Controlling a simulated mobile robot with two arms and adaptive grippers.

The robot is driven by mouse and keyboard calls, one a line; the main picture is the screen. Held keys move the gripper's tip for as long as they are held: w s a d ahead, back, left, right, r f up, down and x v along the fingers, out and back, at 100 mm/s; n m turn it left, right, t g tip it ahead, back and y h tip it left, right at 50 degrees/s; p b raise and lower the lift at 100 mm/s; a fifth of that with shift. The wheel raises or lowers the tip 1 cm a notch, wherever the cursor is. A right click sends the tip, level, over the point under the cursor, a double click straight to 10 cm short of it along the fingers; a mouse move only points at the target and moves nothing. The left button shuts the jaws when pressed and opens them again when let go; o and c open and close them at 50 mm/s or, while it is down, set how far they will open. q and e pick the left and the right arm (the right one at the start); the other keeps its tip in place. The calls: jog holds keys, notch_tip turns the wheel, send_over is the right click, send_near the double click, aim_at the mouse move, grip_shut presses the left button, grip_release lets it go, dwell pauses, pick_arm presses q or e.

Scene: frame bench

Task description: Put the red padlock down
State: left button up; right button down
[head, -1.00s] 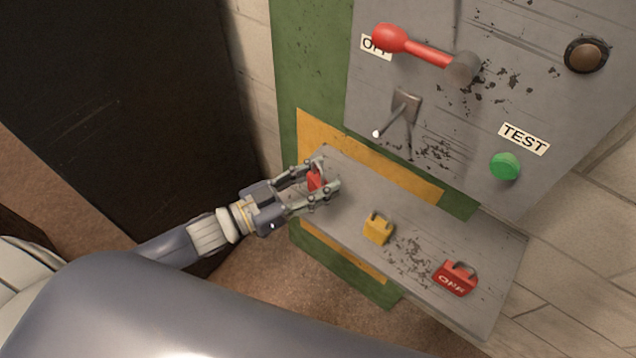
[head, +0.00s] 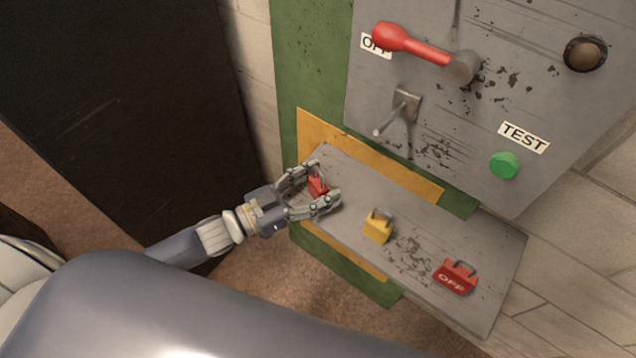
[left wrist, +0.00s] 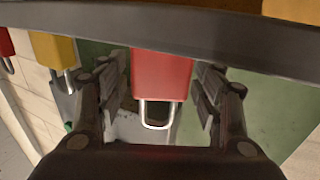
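The red padlock (head: 317,187) is at the left end of the grey shelf (head: 345,178), seemingly resting on it. My left gripper (head: 328,183) is open around it, one finger on each side. In the left wrist view the red padlock (left wrist: 162,75) sits between the spread fingers (left wrist: 160,95), with its metal shackle visible and narrow gaps beside its body. My right gripper is not in view.
Above are a red-handled lever (head: 415,45), a metal toggle (head: 392,118) and a green TEST button (head: 505,165). Bare shelf lies between the padlocks.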

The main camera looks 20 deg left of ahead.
pick_arm(q)
jog(key=shift+s+a+r, duration=0.1)
jog(key=v, duration=1.1)
jog(key=shift+s+a+b, duration=0.25)
jog(key=shift+a+b, duration=0.05)
jog(key=shift+b, duration=0.1)
jog(key=s+a+f+n+g+y, duration=0.1)
jog(key=a+f+n+y, duration=0.2)
jog(key=f, duration=0.7)
jog(key=s+a+f+g+y, duration=0.1)
jog(key=a+f+y, duration=0.4)
jog(key=f, duration=0.5)
jog(key=s+a+f+n+g+y, duration=0.15)
jog(key=a+f, duration=0.35)
jog(key=f, duration=0.6)
jog(key=s+d+f+n+g+y, duration=0.2)
jog(key=s+f+g+y, duration=0.1)
jog(key=s+f, duration=0.65)
jog(key=s+d+f+g, duration=0.3)
jog(key=s+d+f, duration=0.1)
jog(key=s, duration=0.3)
jog(key=s+d+f+g, duration=0.3)
jog(key=s+f, duration=0.3)
jog(key=s, duration=0.2)
jog(key=shift+s+d, duration=0.25)
jog(key=shift+d, duration=0.6)
jog(key=shift+r+m+h, duration=0.1)
jog(key=shift+m+h, duration=0.15)
